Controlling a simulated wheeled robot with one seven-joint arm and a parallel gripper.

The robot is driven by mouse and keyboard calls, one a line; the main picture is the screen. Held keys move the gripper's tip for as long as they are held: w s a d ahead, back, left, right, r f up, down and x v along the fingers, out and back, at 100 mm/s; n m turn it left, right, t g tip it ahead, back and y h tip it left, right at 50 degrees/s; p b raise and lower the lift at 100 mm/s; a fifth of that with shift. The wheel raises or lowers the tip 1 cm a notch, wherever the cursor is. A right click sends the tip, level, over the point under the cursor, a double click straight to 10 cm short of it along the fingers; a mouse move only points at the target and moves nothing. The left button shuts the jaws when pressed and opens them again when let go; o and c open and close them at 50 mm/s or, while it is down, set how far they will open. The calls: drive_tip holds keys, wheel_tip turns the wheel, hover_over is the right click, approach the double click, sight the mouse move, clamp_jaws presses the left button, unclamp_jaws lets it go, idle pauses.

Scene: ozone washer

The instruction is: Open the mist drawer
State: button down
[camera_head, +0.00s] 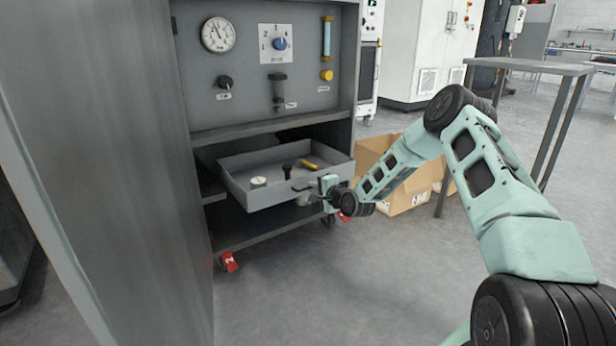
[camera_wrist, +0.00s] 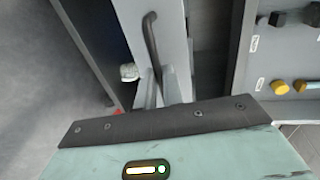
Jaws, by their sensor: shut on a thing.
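The mist drawer (camera_head: 275,192) is a grey open-topped tray, pulled out from the cabinet below its instrument panel. Its light grey front (camera_wrist: 118,18) shows in the wrist view with a dark bar handle (camera_wrist: 152,40) on it. My gripper (camera_head: 308,187) is at the drawer's front, towards its right end. In the wrist view my gripper (camera_wrist: 162,88) is shut on the handle, with the grey fingers either side of its near end. The handle is hard to make out behind my gripper in the head view.
A white-topped round part (camera_head: 258,182), a dark knob-like part and a yellow piece (camera_head: 309,165) lie in the drawer. The panel (camera_head: 255,70) above holds a gauge, dials and a flow tube. A cardboard box (camera_head: 405,195) stands behind my arm. Floor in front is clear.

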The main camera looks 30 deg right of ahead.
drive_tip(key=shift+f+p+v, duration=0.2)
drive_tip(key=shift+p+v, duration=0.2)
drive_tip(key=shift+v, duration=0.7)
drive_tip(key=shift+f+p+v, duration=0.25)
drive_tip(key=shift+p+v, duration=0.1)
drive_tip(key=shift+v, duration=0.7)
drive_tip(key=shift+s, duration=0.1)
drive_tip(key=c, duration=1.6)
unclamp_jaws()
drive_tip(key=shift+o, duration=0.2)
drive_tip(key=p+v, duration=0.6)
drive_tip(key=v, duration=1.1)
drive_tip(key=shift+s, duration=0.2)
